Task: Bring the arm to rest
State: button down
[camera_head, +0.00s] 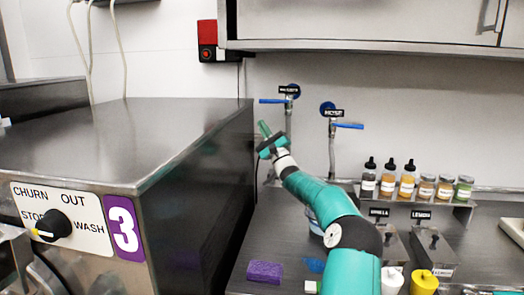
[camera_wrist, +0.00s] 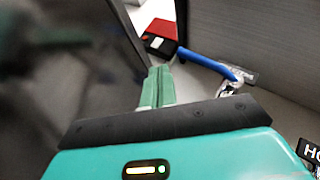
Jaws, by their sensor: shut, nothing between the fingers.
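My arm is teal and reaches up from the bottom of the head view, with my gripper (camera_head: 265,130) raised beside the dark side of the machine marked 3 (camera_head: 200,190). In the wrist view my gripper (camera_wrist: 157,88) shows its green fingers together, with nothing visible between them. The fingers are apart from the wall and from the blue-handled tap (camera_head: 288,98), which stands just above and to the right. That tap's blue lever (camera_wrist: 205,62) also shows in the wrist view. The arm hides part of the counter behind it.
Bottles and jars (camera_head: 408,180) stand on a raised shelf at right. A second tap (camera_head: 335,125) is on the wall. A purple sponge (camera_head: 264,271), a white cup (camera_head: 392,279) and a yellow container (camera_head: 424,282) are on the counter. A cabinet (camera_head: 370,22) hangs above.

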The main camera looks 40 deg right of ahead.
notch_tip(320, 180, down, 7)
jog(key=s+a, duration=0.2)
jog(key=shift+s+h, duration=0.2)
jog(key=shift+h, duration=0.1)
jog(key=shift+a, duration=0.15)
